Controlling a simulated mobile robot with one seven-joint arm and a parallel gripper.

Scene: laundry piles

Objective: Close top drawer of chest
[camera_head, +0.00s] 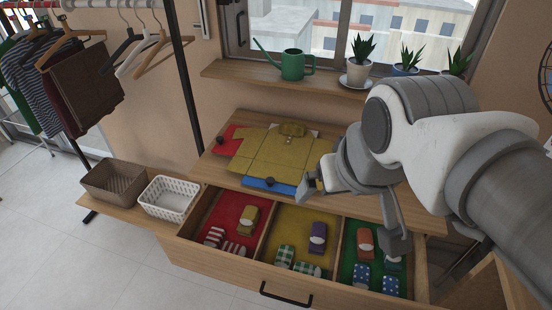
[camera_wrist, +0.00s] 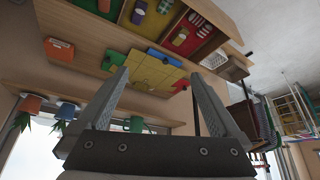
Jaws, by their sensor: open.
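The top drawer (camera_head: 225,272) of the wooden chest (camera_head: 365,207) stands pulled out toward the camera, with a dark bar handle (camera_head: 285,294) on its front. Its red, yellow and green compartments hold rolled and folded clothes. In the wrist view the drawer (camera_wrist: 227,22) shows upside down at the top. My gripper (camera_head: 312,186) is above the chest top, behind the drawer, beside the yellow folding board. In the wrist view my gripper (camera_wrist: 158,76) has its fingers spread with nothing between them. It is apart from the handle.
A brown basket (camera_head: 115,182) and a white basket (camera_head: 168,198) stand left of the drawer. A green watering can (camera_head: 293,66) and potted plants (camera_head: 361,75) stand on the sill behind. Floor at lower left is clear.

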